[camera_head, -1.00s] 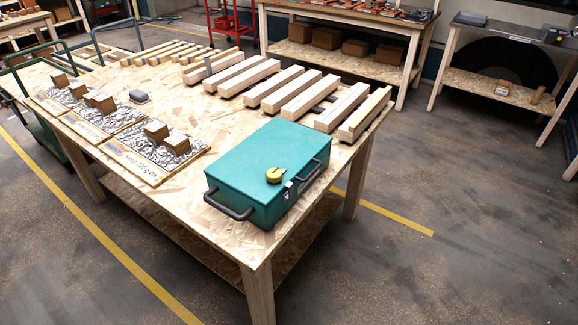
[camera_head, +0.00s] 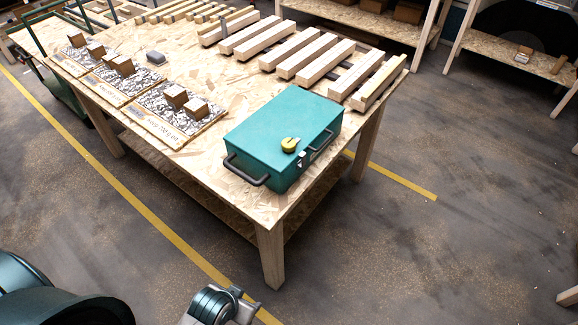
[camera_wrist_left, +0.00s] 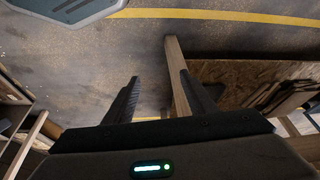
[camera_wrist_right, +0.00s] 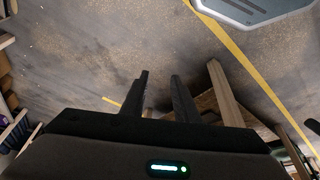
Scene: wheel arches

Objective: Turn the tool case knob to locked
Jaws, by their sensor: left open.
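The teal tool case (camera_head: 262,135) lies shut near the front right corner of the wooden table. A yellow-green round knob (camera_head: 289,145) sits on its lid near the latch side; its markings are too small to read. A dark handle (camera_head: 247,172) is on its left end. In the left wrist view my left fingers (camera_wrist_left: 160,92) are apart and empty. In the right wrist view my right fingers (camera_wrist_right: 159,90) are apart with nothing between them. Neither wrist view shows the case.
The table (camera_head: 215,160) also holds several wooden bars (camera_head: 317,60) behind the case. Trays with small wooden blocks (camera_head: 180,108) stand at the left. Table legs (camera_head: 270,255) stand at the front.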

